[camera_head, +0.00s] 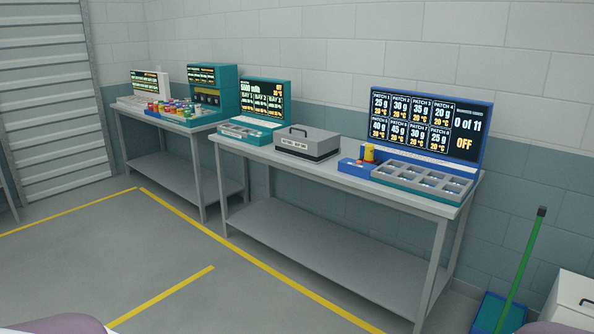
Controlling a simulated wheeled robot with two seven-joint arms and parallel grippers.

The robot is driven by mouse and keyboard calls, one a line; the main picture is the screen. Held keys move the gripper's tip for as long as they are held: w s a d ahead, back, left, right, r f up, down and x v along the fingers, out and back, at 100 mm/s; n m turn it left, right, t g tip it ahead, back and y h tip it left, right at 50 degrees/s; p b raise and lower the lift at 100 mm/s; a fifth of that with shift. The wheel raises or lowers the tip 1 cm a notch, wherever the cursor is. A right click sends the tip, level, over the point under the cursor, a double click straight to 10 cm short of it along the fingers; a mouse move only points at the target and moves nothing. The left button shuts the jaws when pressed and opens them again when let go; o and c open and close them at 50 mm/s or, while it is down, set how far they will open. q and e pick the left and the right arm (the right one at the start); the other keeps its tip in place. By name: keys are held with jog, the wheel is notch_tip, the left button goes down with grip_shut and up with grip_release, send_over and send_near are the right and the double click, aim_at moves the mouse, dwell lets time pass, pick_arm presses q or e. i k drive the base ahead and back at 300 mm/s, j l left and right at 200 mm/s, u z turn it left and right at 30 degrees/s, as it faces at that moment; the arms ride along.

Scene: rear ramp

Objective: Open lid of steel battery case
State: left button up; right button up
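The steel battery case (307,144) is a grey box with a dark handle on its lid, a dark lower band and a small label on its front. It sits shut on the nearer grey workbench (327,178), between a teal bay unit and a blue tray. The bench stands against the wall, some way in front of me. Neither of my grippers shows in the head view. Only pale, purplish rounded parts, probably mine, show at the bottom left and bottom right edges, far from the case.
Left of the case is a teal bay display (264,101); right are a blue tray (358,168) with a yellow cup and a large patch display (427,127). A farther bench (165,122) holds coloured jars. A green broom (522,268) leans at right. Yellow-lined floor is clear.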

aim_at(314, 142)
jog(key=i, duration=1.35)
jog(key=i+z, duration=0.1)
jog(key=i, duration=1.25)
jog(key=j, duration=0.1)
